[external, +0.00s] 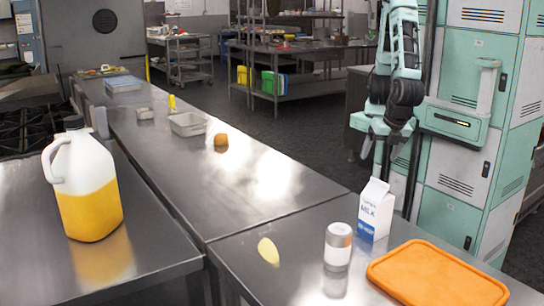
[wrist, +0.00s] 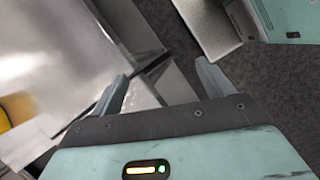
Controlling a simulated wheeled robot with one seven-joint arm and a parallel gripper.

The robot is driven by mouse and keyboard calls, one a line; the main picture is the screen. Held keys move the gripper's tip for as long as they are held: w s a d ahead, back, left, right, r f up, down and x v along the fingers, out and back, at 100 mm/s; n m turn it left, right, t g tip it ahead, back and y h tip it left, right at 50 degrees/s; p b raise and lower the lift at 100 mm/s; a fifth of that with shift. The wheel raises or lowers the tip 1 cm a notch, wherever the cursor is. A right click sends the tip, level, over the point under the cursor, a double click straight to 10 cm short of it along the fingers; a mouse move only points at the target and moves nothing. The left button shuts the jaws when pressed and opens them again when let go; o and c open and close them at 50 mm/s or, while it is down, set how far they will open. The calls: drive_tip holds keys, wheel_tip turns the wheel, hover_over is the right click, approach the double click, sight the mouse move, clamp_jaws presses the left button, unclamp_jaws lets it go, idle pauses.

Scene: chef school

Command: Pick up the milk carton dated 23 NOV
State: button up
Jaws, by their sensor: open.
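A white and blue milk carton (external: 375,211) with a gabled top stands upright at the back edge of the right steel counter. Its front reads "MILK"; I cannot read a date on it. My gripper (external: 366,146) hangs above and behind the carton, apart from it. In the wrist view my gripper (wrist: 162,78) shows two spread fingers with nothing between them. The carton cannot be made out in the wrist view.
A yellow oval piece (external: 268,251) lies further left. A juice jug (external: 85,182) stands on the left counter. Green lockers (external: 465,120) rise behind my arm.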

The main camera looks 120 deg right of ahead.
sight(371, 197)
drive_tip(key=w+a+n+t+h+p, duration=0.1)
drive_tip(key=w+n+t+h+p, duration=0.4)
drive_tip(key=w+n+p, duration=0.3)
drive_tip(key=w+a+r+n+t+y+p, duration=0.2)
drive_tip(key=w+a+r+n+t+p, duration=0.15)
drive_tip(key=a+n+t, duration=0.3)
drive_tip(key=w+a+r+n+t+y+p, duration=0.2)
drive_tip(key=w+a+n+t+p, duration=0.25)
drive_tip(key=a+t, duration=0.2)
wheel_tip(371, 197, down, 7)
drive_tip(key=s+a+n+y+b, duration=0.1)
drive_tip(key=a+n+y, duration=0.1)
drive_tip(key=n+y, duration=0.25)
drive_tip(key=shift+m+y, duration=0.25)
drive_tip(key=w+b, duration=0.1)
drive_tip(key=w, duration=0.5)
drive_tip(key=shift+w+a+b, duration=0.15)
drive_tip(key=shift+a+b, duration=0.05)
drive_tip(key=shift+b, duration=0.2)
drive_tip(key=shift+r, duration=0.1)
drive_tip(key=c, duration=1.4)
